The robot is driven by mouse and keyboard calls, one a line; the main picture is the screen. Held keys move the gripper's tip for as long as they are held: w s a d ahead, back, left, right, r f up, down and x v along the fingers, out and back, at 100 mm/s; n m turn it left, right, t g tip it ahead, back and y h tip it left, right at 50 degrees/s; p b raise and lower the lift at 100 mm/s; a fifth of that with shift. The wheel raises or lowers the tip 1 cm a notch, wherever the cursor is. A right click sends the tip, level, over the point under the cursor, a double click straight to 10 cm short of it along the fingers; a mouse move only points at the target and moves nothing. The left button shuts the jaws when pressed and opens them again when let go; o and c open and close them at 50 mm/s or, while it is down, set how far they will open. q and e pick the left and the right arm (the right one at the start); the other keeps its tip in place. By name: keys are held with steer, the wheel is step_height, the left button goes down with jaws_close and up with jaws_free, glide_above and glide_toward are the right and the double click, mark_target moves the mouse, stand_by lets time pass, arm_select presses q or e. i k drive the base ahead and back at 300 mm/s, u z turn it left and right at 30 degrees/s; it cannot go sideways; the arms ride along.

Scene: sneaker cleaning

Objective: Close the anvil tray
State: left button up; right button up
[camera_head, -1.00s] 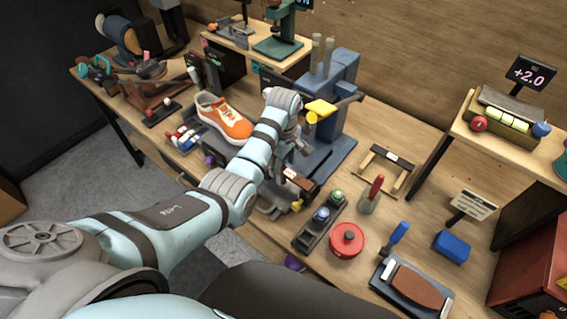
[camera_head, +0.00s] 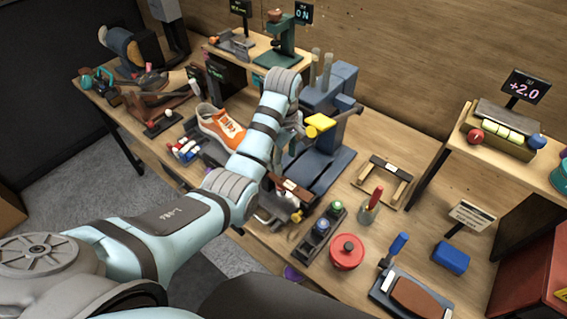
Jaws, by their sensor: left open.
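A blue press-like machine (camera_head: 341,95) stands at the middle of the bench, with a yellow block (camera_head: 320,122) on its front. Its dark blue base (camera_head: 330,176) extends toward me. A brown piece with a white label (camera_head: 291,187), seemingly the front of the anvil tray, is low at the base's near side. My forearm hides much of the tray, so I cannot tell how far out it is. My left gripper (camera_head: 268,212) is partly hidden behind my arm, open, close to the brown front; contact is unclear. My right gripper is not in view.
An orange sneaker (camera_head: 222,129) lies left of my forearm. A holder with blue and green knobs (camera_head: 320,231), a red tin (camera_head: 347,252) and a red-handled tool (camera_head: 371,204) stand right of the gripper. A wooden frame (camera_head: 384,181) lies behind them.

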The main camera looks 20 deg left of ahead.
mark_target(281, 204)
steer(key=k, duration=0.5)
steer(key=z, duration=1.05)
